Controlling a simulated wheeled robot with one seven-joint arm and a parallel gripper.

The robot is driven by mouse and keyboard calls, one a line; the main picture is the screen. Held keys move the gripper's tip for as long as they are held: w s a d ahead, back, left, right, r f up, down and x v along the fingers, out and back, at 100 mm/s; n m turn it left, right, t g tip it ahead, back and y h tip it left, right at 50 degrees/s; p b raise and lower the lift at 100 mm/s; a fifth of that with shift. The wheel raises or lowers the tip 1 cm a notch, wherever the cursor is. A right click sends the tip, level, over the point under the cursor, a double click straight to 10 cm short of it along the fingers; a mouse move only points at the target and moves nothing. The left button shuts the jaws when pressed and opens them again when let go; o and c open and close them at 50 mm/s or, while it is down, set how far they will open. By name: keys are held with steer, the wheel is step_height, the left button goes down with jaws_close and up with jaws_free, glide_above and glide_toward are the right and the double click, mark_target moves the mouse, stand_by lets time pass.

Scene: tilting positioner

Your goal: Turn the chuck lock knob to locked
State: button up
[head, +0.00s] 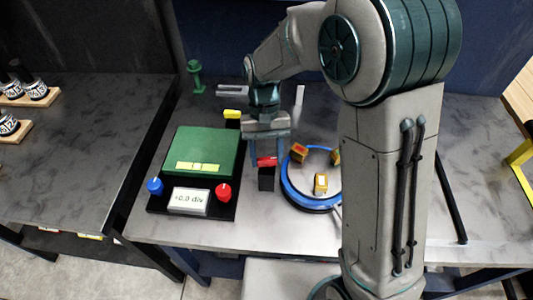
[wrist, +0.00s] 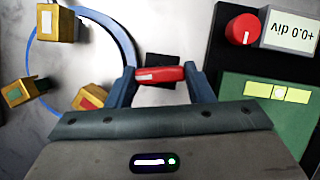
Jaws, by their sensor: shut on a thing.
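The chuck lock knob appears as a red bar with a pale mark (wrist: 160,74) on a black block (wrist: 160,62). In the head view the red knob (head: 266,161) tops a black post between the green device and the blue ring. My gripper (wrist: 161,72) has its blue fingers at both ends of the red bar, shut on it. In the head view my gripper (head: 266,163) points down over the post. The bar lies crosswise between the fingers. No lock lettering is readable. The chuck, a blue ring (head: 288,190) with yellow-orange jaws (head: 320,183), stands right of the knob.
A green device (head: 205,147) with a vial, a display reading "+0.0 div" (head: 188,201), a blue knob (head: 155,186) and another red knob (head: 223,192) stands to the left. A green post (head: 195,75) stands behind. The table front is clear.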

steer(key=shift+m+y, duration=0.5)
steer(key=shift+m, duration=0.6)
steer(key=o, duration=1)
steer(key=shift+r, duration=0.15)
steer(key=b+v, duration=0.1)
steer(key=v, duration=1.2)
steer(key=shift+w+r, duration=0.2)
steer(key=shift+d, duration=0.1)
steer(key=s+d+f+t, duration=0.2)
steer(key=s+d+t, duration=0.5)
steer(key=s+d, duration=0.8)
steer(key=d, duration=0.4)
steer(key=shift+f+t, duration=0.35)
steer(key=shift+t, duration=0.05)
